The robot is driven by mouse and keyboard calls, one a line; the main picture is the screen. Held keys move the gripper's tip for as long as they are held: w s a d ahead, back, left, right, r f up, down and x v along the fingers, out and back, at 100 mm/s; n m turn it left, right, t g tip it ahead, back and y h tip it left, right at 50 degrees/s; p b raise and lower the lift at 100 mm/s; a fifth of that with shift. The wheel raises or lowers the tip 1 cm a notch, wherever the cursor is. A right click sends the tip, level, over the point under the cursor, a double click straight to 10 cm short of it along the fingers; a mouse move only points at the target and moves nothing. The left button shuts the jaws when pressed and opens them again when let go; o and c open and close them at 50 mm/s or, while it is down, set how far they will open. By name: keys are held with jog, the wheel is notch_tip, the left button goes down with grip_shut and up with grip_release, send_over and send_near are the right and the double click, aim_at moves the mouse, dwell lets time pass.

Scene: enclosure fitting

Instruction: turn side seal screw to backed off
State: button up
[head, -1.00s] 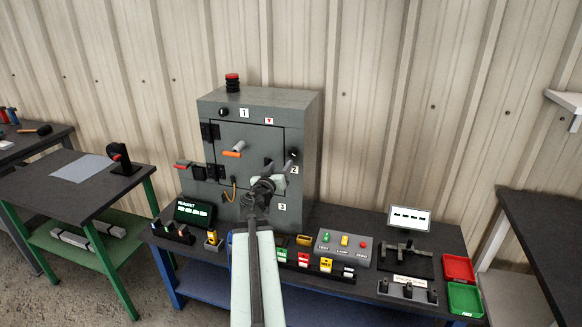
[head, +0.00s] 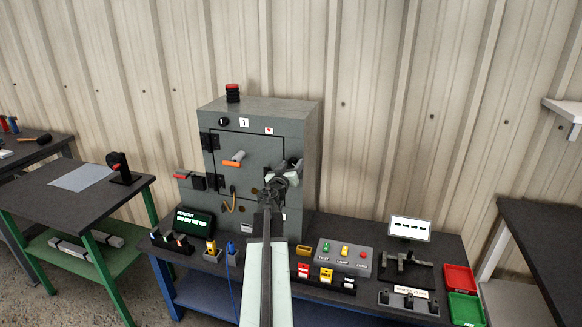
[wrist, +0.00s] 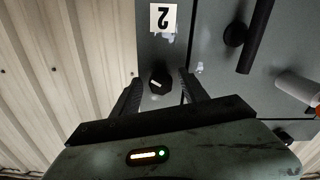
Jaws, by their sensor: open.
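The grey enclosure (head: 262,110) stands on the bench against the wall. In the wrist view, a dark hexagonal screw head (wrist: 158,84) with a pale mark on it sits on the grey face, just below the label "2" (wrist: 163,18). My gripper (wrist: 160,77) is open, with one finger on each side of the screw head. A gap shows between the screw and each finger; I cannot tell how deep the fingers reach. In the head view my gripper (head: 288,172) is at the enclosure's right front and hides the screw and its label.
A black lever handle (wrist: 256,36) and a pale handle with an orange end (wrist: 298,90) are right of the fingers in the wrist view. A red button (head: 233,92) tops the enclosure. A button box (head: 344,257) and red and green trays (head: 460,278) stand on the bench.

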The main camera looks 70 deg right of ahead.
grip_shut()
jog(key=shift+n, duration=0.3)
jog(key=n, duration=1)
jog(key=shift+s+r+n, duration=0.1)
jog(key=shift+n, duration=0.2)
jog(key=n, duration=1.1)
jog(key=shift+a+r+n, duration=0.1)
jog(key=shift+n, duration=0.3)
